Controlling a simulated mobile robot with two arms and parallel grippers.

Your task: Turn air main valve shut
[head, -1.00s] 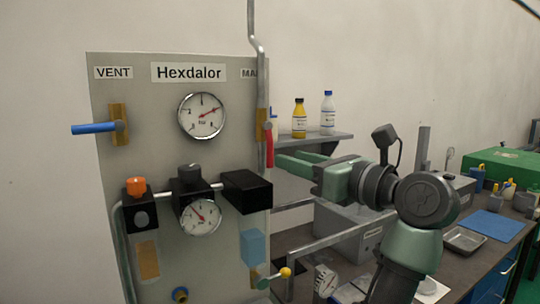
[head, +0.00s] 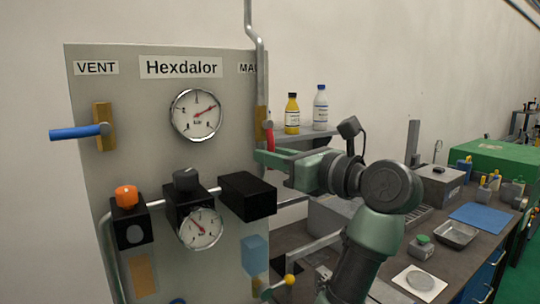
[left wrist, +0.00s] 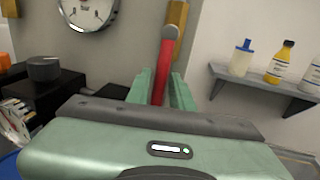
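The main valve's red lever (head: 270,136) hangs down from its pivot at the panel's right edge, below the partly hidden label "MA…" (head: 247,68). In the left wrist view the red lever (left wrist: 164,75) points down from a round grey pivot on a brass-coloured body (left wrist: 177,20). My left gripper (head: 268,150) is at the lever's lower part. Its green fingers (left wrist: 162,88) stand apart, one on each side of the lever; whether they touch it is unclear. The lever's lower end is hidden. My right gripper is out of view.
The panel has a blue vent lever (head: 78,132) pointing left, an upper gauge (head: 196,115), a lower gauge (head: 200,228) and a black block (head: 247,196) just below my gripper. A shelf with bottles (head: 305,135) is behind. A workbench (head: 465,262) stands right.

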